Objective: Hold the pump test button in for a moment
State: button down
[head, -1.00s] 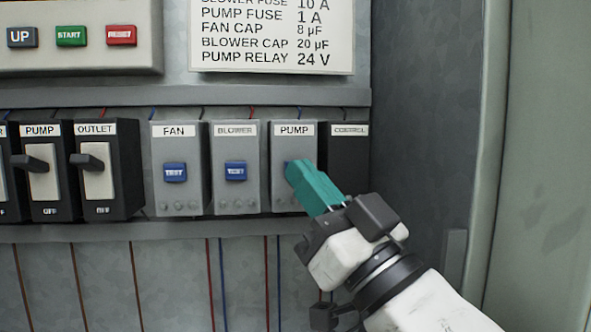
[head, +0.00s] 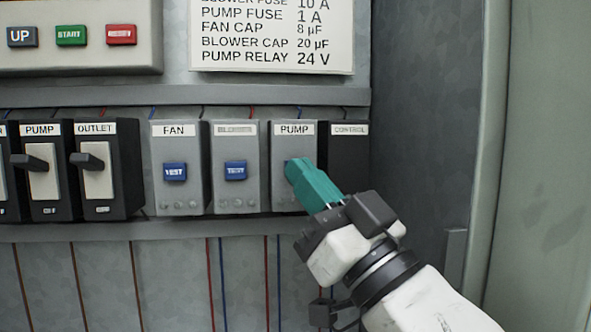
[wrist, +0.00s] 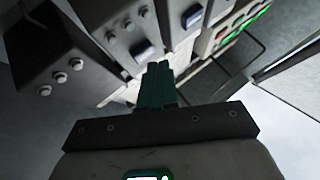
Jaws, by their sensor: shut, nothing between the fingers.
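The pump module (head: 294,142) is a grey box labelled PUMP, on the rail in the head view. Its test button is almost wholly hidden behind my fingertips; only a sliver of blue shows at their left edge. My gripper (head: 292,170) is shut and empty, its teal fingers reaching up and left onto the front of the module, where the button sits. I cannot tell whether the button is pressed in. In the wrist view my gripper (wrist: 158,68) points at a grey module, with a blue button (wrist: 142,50) just beyond the fingertips.
The blower module (head: 236,195) and fan module (head: 177,190), each with a blue TEST button, stand to the left. The dark control module (head: 349,160) is to the right. Pump and outlet breakers (head: 103,198) stand further left. A cabinet side wall (head: 425,120) bounds the right.

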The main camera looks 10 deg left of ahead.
jog(key=shift+w+a, duration=0.15)
jog(key=shift+w, duration=0.45)
dwell(3.1)
dwell(0.4)
jog(key=shift+s+d, duration=0.25)
jog(key=shift+s, duration=0.6)
jog(key=shift+s+d, duration=0.2)
jog(key=shift+s, duration=0.6)
jog(key=shift+s+d, duration=0.25)
jog(key=shift+s, duration=0.6)
jog(key=shift+s+d, duration=0.2)
jog(key=shift+s, duration=0.6)
